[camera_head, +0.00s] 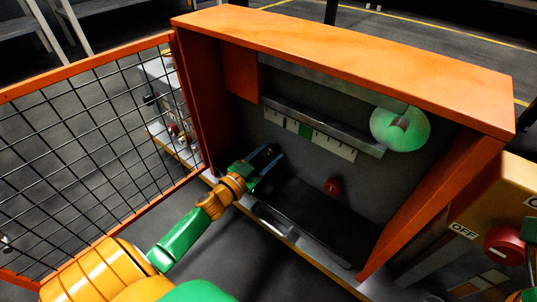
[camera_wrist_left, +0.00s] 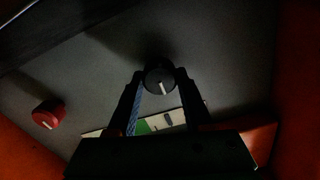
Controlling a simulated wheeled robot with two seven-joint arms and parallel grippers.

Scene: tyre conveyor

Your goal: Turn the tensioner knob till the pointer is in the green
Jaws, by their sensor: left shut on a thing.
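My left gripper (camera_head: 268,160) reaches into the orange housing and is shut on the black tensioner knob (camera_wrist_left: 159,80). In the left wrist view its fingers (camera_wrist_left: 160,88) lie on both sides of the knob, whose white mark shows. In the head view the gripper hides the knob. The scale (camera_head: 338,147) is a white strip with a green zone (camera_head: 306,130). In the left wrist view the scale's green zone (camera_wrist_left: 143,127) is partly behind a finger; a small dark mark, perhaps the pointer (camera_wrist_left: 168,118), shows on the white beside it.
A red knob (camera_head: 333,187) sits on the back panel, right of my gripper. A round disc (camera_head: 400,128) glows green. The mesh door (camera_head: 85,130) stands open at left. The orange housing (camera_head: 350,45) frames the space. A yellow box with a red button (camera_head: 504,244) stands at right.

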